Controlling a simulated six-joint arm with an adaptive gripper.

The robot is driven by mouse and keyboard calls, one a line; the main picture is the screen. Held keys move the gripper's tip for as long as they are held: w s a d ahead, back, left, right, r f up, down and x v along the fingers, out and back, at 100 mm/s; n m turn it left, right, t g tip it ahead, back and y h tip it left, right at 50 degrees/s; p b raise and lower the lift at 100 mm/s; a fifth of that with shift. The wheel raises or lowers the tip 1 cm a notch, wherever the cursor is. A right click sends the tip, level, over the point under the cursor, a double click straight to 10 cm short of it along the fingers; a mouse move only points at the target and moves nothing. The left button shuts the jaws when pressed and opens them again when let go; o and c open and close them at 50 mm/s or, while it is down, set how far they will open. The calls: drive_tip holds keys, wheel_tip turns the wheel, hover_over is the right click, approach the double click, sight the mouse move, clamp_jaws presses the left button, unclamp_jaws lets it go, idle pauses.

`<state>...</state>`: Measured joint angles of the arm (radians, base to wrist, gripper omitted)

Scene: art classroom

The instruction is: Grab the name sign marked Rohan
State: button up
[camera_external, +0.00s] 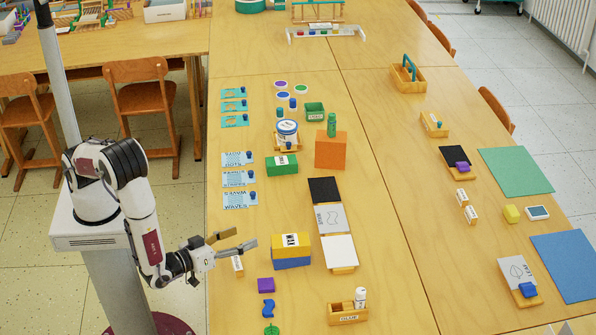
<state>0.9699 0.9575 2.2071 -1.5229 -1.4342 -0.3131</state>
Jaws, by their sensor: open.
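My gripper (245,238) is open and empty, above the left edge of the near table, its fingers pointing right. A small wooden sign with a white face (237,264) stands just below the fingers in the picture; its lettering is too small to read. Two similar small signs, an upper one (461,196) and a lower one (470,214), stand on the right table, their names also unreadable. I cannot tell which sign is marked Rohan.
Right of my gripper is a yellow box (291,246) on a blue one. A purple block (265,285), a blue piece (267,310) and a glue caddy (347,313) lie nearer the front. Bare table lies between the panels and the right signs.

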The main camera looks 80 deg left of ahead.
sight(237, 263)
drive_tip(key=s+d+f+m, duration=0.1)
drive_tip(key=s+f, duration=0.1)
drive_tip(key=f, duration=0.1)
drive_tip(key=s+d+f+m+t+h, duration=0.1)
drive_tip(key=s+f+m, duration=0.1)
drive_tip(key=s+f, duration=0.1)
drive_tip(key=s+d+f+m+t+h, duration=0.1)
drive_tip(key=s+f+m, duration=0.1)
drive_tip(key=s+f, duration=0.1)
drive_tip(key=shift+s, duration=0.15)
drive_tip(key=shift+a, duration=0.1)
drive_tip(key=shift+x, duration=1.3)
drive_tip(key=shift+w+a+f, duration=0.35)
drive_tip(key=shift+w+a, duration=0.1)
drive_tip(key=shift+w, duration=0.25)
drive_tip(key=shift+w+a+f, duration=0.3)
drive_tip(key=shift+w+a, duration=0.1)
drive_tip(key=shift+w, duration=0.25)
drive_tip(key=shift+x, duration=1)
drive_tip(key=shift+d, duration=0.1)
